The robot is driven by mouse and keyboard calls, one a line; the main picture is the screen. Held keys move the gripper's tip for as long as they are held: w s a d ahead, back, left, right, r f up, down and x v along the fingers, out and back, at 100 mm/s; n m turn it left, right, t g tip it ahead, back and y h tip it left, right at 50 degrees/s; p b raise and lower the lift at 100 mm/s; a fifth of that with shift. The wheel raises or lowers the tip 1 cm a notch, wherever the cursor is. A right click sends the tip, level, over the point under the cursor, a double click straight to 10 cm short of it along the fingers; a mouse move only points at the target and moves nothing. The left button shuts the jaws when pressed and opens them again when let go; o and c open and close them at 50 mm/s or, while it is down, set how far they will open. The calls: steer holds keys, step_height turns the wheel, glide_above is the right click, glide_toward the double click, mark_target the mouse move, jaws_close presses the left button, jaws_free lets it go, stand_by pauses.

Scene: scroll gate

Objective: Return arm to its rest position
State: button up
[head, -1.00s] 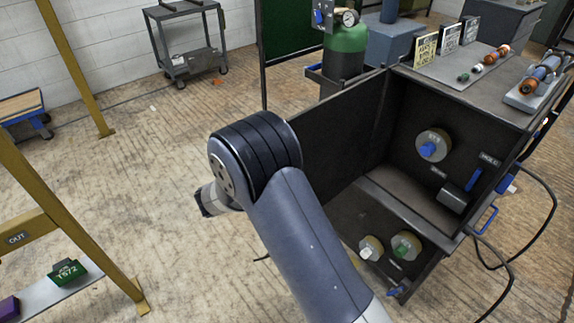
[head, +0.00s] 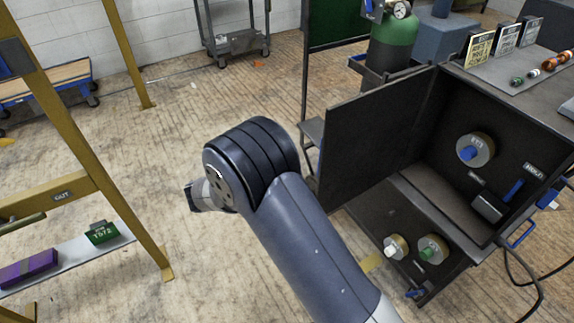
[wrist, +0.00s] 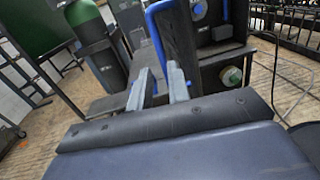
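My arm (head: 310,245) reaches up from the bottom of the head view, bent at a dark ribbed joint. My gripper is hidden behind that joint in the head view. In the wrist view my gripper (wrist: 157,88) shows two grey fingers standing apart, with a gap between them and nothing held. A blue handle (wrist: 152,28) of the cabinet shows beyond the fingers, apparently not gripped.
The dark cabinet (head: 440,195) stands at the right with its door (head: 370,135) open. A yellow frame (head: 118,200) stands at left with a shelf (head: 75,262). Wooden floor (head: 190,120) between them is clear.

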steer(key=x, duration=1)
steer(key=shift+w+d+b, duration=0.1)
steer(key=shift+d+b, duration=0.2)
steer(key=shift+w+d, duration=0.1)
steer(key=shift+s+d+r, duration=0.1)
steer(key=shift+s, duration=0.15)
steer(key=shift+a, duration=0.2)
